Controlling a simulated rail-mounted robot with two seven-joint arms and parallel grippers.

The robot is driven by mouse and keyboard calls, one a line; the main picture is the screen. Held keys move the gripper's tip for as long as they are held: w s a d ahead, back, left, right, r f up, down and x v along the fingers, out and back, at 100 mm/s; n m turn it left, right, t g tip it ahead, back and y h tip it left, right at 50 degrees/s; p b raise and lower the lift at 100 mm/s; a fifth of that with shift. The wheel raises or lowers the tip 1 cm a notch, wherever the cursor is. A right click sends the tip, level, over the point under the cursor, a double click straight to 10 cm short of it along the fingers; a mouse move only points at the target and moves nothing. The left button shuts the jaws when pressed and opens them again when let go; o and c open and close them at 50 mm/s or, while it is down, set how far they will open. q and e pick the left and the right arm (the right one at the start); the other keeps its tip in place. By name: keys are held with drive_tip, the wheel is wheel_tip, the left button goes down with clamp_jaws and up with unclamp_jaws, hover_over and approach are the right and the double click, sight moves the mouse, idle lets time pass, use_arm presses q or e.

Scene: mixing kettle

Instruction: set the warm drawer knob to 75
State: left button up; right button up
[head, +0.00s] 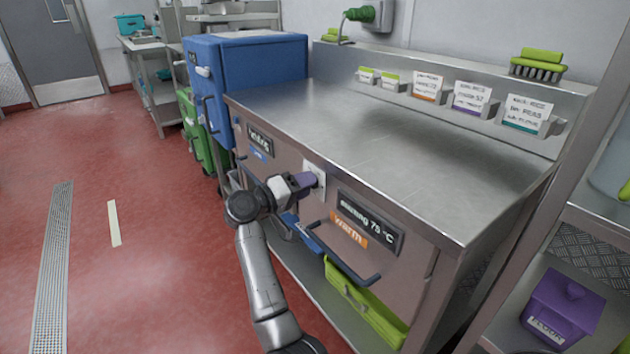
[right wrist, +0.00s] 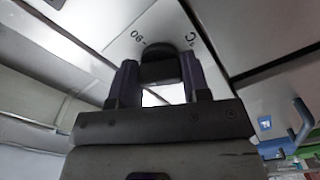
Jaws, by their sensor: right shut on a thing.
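The warm drawer (head: 405,262) is in the counter front, with an orange "Warm" label (head: 349,234). Its dark display (head: 368,221) seems to read "75 °C"; the first word is hard to read. A pale dial plate (head: 319,172) sits left of the display. My right gripper (head: 308,180) is at this plate, its fingers shut on the dark knob (right wrist: 160,66). In the right wrist view the knob is between both fingers, against the plate with upside-down "80" and "°C" marks (right wrist: 138,39). In the head view the gripper hides the knob. My left gripper is out of view.
The steel counter top (head: 370,125) is bare in the middle. Labelled holders (head: 470,97) line the back ledge. The red floor at left is open.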

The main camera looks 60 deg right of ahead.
drive_tip(key=o, duration=1)
drive_tip(key=shift+a, duration=0.1)
drive_tip(key=v, duration=0.7)
